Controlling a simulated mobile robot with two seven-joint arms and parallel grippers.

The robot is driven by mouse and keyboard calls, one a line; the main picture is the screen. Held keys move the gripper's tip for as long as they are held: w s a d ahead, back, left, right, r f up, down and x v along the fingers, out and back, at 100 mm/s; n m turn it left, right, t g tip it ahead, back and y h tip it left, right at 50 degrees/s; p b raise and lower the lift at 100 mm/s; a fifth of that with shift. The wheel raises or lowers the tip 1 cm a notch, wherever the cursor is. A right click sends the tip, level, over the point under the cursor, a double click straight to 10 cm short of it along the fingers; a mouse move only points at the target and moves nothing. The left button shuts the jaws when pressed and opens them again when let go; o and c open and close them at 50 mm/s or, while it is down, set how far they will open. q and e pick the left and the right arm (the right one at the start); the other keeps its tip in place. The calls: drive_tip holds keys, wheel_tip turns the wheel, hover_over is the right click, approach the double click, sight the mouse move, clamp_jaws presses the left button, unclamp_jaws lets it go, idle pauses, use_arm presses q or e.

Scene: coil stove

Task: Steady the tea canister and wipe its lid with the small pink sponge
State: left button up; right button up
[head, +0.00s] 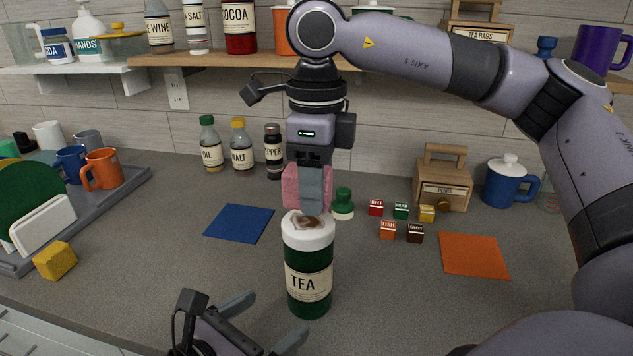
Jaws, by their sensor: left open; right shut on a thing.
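The tea canister (309,276) stands upright on the grey counter, dark green with a cream TEA label. Its white lid (308,238) has a brown smear (305,221) on top. My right gripper (309,190) points down above the lid, shut on the small pink sponge (291,186); the fingers hide part of the sponge. The sponge's lower edge is just above or at the lid's far side; I cannot tell if it touches. My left gripper (266,318) is low in front of the canister, fingers open and empty, with the right-hand fingertip near the canister's base.
A blue mat (239,223) lies left of the canister, an orange mat (473,255) right. Several small labelled cubes (401,211) and a green-and-white shaker (343,204) stand behind. Bottles (240,147) line the wall. A grey tray (122,190) and yellow block (54,261) are at left.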

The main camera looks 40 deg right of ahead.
sight(295, 301)
use_arm(q)
drive_tip(key=x, duration=0.9)
drive_tip(key=shift+d+f, duration=0.1)
drive_tip(key=shift+d, duration=0.25)
drive_tip(key=shift+w, duration=0.1)
drive_tip(key=c, duration=0.9)
drive_tip(key=shift+c, duration=0.2)
